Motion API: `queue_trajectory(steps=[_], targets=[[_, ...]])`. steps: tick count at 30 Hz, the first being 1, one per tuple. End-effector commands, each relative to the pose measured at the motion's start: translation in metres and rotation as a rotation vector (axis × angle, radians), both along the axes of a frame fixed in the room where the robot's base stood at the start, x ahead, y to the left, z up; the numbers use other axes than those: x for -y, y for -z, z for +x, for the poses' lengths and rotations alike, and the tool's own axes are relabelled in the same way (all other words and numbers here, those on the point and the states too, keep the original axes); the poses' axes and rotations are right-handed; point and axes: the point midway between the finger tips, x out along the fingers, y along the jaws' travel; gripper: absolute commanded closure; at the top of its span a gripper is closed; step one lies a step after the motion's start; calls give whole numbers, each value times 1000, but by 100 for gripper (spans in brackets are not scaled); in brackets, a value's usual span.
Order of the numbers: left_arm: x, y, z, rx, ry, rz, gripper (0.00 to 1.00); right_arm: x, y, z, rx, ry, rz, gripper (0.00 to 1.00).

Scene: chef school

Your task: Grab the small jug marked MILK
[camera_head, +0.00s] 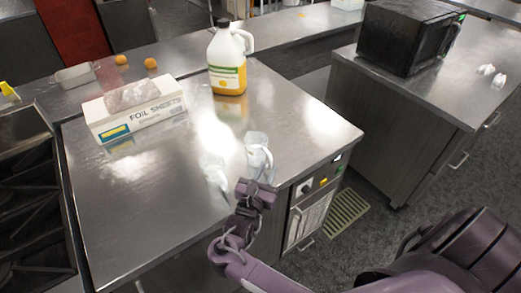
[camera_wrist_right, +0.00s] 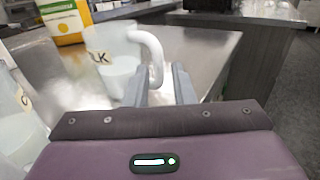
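A small translucent white jug (camera_head: 257,150) stands near the front right edge of the steel counter. In the right wrist view this jug (camera_wrist_right: 118,63) shows the letters "LK", the rest of its label being out of sight, and its curved handle faces my gripper. A second similar small jug (camera_head: 214,171) stands to its left; in the wrist view this second jug (camera_wrist_right: 18,125) is cut off, with part of a letter showing. My right gripper (camera_head: 264,174) is open, its two fingers (camera_wrist_right: 163,82) at the MILK jug's handle, which appears between them. My left gripper is out of view.
A large yellow-filled jug (camera_head: 228,62) stands behind. A foil sheets box (camera_head: 135,108), a metal tray (camera_head: 75,76) and two orange fruits (camera_head: 151,63) are farther left. A black microwave (camera_head: 408,38) sits on another counter. The counter's left middle is clear.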

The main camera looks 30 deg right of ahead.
Motion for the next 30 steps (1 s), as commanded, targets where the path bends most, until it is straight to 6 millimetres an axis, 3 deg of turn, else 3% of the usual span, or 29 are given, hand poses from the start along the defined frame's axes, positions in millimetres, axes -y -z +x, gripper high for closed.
queue_trajectory(steps=[5, 11, 20, 25, 30], targets=[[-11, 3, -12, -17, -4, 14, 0, 18, 2, 15, 1, 2, 1, 78], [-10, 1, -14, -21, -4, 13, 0, 39, 3, 33, -1, 1, -1, 78], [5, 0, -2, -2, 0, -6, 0, 43, 4, 36, -1, -1, 1, 78], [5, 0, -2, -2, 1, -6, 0, 43, 4, 36, -1, -1, 1, 100], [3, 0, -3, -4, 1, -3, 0, 43, 4, 36, -1, -1, 1, 100]])
